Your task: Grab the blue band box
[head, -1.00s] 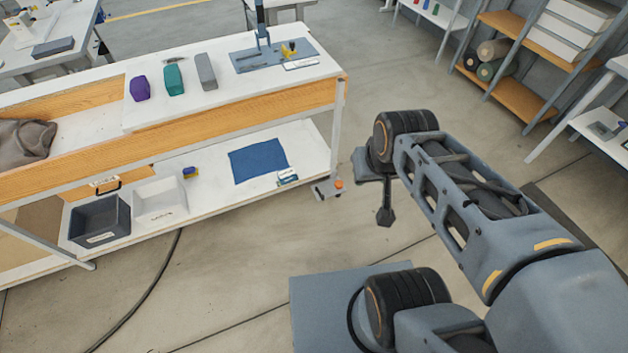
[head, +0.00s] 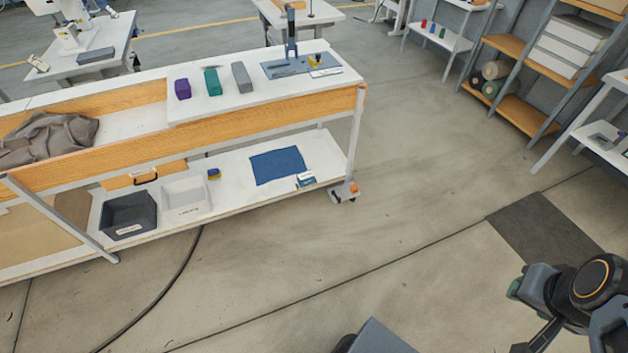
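A small white box with a blue band (head: 305,179) lies on the lower shelf of the white bench, near its right end. It is just right of a flat blue cloth (head: 278,166). Part of my arm shows at the bottom right of the head view, and the dark end of my gripper (head: 526,345) is partly cut off by the lower edge. It is far from the box, over the floor. Whether its fingers are open or shut does not show.
The lower shelf (head: 233,201) also holds a dark bin (head: 129,214), a pale bin (head: 186,195) and a small blue-and-yellow item (head: 213,173). The upper bench top overhangs them. A bench leg and caster (head: 345,190) stand right of the box. Open floor lies in front.

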